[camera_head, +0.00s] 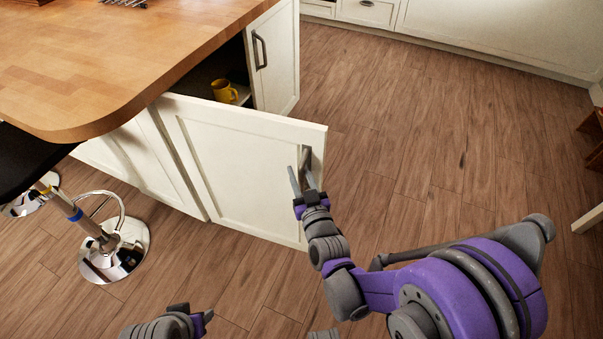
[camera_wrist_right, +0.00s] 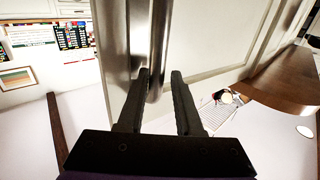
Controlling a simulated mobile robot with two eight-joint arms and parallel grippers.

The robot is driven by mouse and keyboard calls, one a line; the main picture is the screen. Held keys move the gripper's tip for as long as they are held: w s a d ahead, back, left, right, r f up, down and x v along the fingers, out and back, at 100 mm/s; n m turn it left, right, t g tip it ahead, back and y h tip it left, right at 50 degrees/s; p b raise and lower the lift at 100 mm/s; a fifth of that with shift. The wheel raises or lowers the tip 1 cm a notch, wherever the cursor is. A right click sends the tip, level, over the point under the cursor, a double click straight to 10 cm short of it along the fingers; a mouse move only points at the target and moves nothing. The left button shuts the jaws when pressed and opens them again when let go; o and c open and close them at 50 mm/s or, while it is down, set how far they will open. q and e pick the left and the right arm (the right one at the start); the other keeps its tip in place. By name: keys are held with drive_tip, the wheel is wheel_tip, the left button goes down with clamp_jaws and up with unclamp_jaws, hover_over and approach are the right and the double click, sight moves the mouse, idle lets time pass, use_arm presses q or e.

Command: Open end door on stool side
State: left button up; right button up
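The white end door (camera_head: 240,165) of the island stands swung partly open, its free edge out over the floor. Its dark bar handle (camera_head: 307,160) is near that edge. My right gripper (camera_head: 300,180) is at the handle. In the right wrist view the handle (camera_wrist_right: 158,50) runs down between the two fingers (camera_wrist_right: 160,76), which are apart, with a small gap beside the bar. My left gripper (camera_head: 190,320) shows only in part at the bottom edge, and its fingers are not clear.
A yellow mug (camera_head: 224,91) sits on a shelf inside the cabinet. Another door (camera_head: 275,60) of the island stands beyond it. A stool with a chrome base (camera_head: 115,250) is to the left, under the wooden countertop (camera_head: 120,60). The floor right of the door is clear.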

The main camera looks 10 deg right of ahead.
drive_tip(key=shift+o, duration=1.2)
drive_tip(key=shift+s+d, duration=0.1)
drive_tip(key=shift+s, duration=0.05)
drive_tip(key=s, duration=1)
drive_tip(key=shift+s+d, duration=0.25)
drive_tip(key=shift+d, duration=0.15)
drive_tip(key=shift+f, duration=0.1)
